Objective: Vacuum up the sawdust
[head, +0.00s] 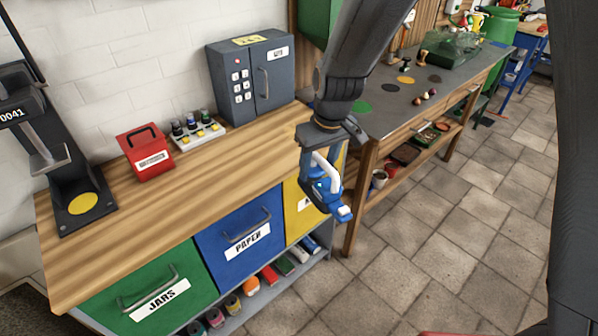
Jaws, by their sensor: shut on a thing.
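My gripper (324,152) points down in front of the right end of the wooden cabinet. It is shut on a small blue and white device (326,188), probably a hand vacuum, by its white handle. The device hangs in front of the yellow drawer and hides part of it. Its blue end points down and to the right, over the gap between the cabinet and the grey-topped bench. I cannot make out any sawdust in this view.
The wooden cabinet top (150,210) carries a red box (146,152), a small rack of jars (198,128), a grey safe (252,75) and a black machine. Green (150,285) and blue (240,232) drawers are shut. The grey-topped bench (380,118) holds coloured discs. The tiled floor (450,235) is mostly clear.

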